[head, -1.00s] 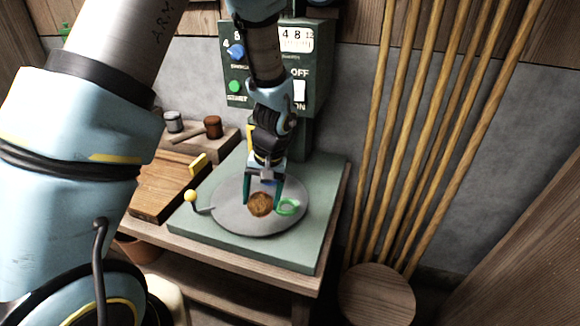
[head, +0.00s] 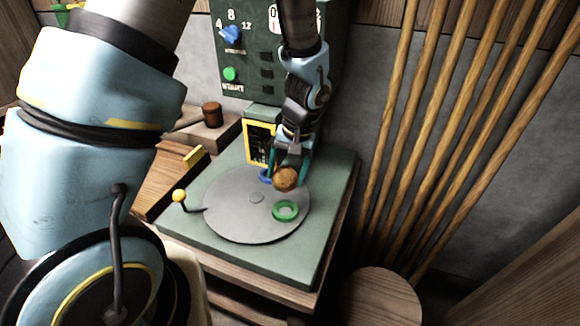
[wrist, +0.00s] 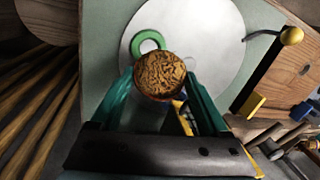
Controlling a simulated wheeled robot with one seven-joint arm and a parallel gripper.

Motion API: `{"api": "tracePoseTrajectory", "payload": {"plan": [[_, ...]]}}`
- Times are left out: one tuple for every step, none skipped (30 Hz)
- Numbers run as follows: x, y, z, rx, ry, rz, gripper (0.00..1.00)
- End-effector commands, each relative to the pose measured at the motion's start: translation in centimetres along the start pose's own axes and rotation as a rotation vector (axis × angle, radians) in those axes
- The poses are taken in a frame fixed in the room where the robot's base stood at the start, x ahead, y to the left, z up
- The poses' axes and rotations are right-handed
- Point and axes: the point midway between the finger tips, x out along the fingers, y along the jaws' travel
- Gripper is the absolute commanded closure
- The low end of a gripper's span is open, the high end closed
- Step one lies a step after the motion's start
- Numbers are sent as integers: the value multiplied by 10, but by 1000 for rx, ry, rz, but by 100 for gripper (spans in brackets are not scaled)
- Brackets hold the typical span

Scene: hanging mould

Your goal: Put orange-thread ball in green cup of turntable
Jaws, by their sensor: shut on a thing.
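A brown ball with orange thread (head: 285,179) is held between the teal fingers of my gripper (head: 288,170), which is shut on it. In the wrist view the ball (wrist: 160,75) sits between the fingertips and overlaps the edge of the green cup (wrist: 148,40). The green ring-shaped cup (head: 285,211) is on the grey round turntable (head: 230,215), near its right side. In the head view the ball is up-picture of the cup and apart from it. A blue cup (head: 265,176) is partly hidden behind the ball and fingers.
The turntable has a handle with a yellow knob (head: 180,196) at its left. A green control box (head: 270,60) with dial and buttons rises behind. A yellow-framed opening (head: 259,143) stands close behind the gripper. Wooden poles (head: 450,130) lean at the right.

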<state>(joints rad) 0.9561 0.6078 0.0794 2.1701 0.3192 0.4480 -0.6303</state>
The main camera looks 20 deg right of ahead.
Motion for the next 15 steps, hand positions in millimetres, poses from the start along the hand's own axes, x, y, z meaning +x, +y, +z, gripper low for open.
{"api": "tracePoseTrajectory", "payload": {"plan": [[1,0,0,0,0,0,84],[2,0,0,0,0,0,84],[3,1,0,0,0,0,84],[4,1,0,0,0,0,84],[6,1,0,0,0,0,84],[8,2,0,0,0,0,84],[10,2,0,0,0,0,84],[13,2,0,0,0,0,84],[16,3,0,0,0,0,84],[19,4,0,0,0,0,84],[22,4,0,1,0,0,84],[27,5,0,1,0,0,84],[30,6,0,1,0,0,84],[33,6,0,1,0,0,84],[38,7,0,1,-1,0,84]]}}
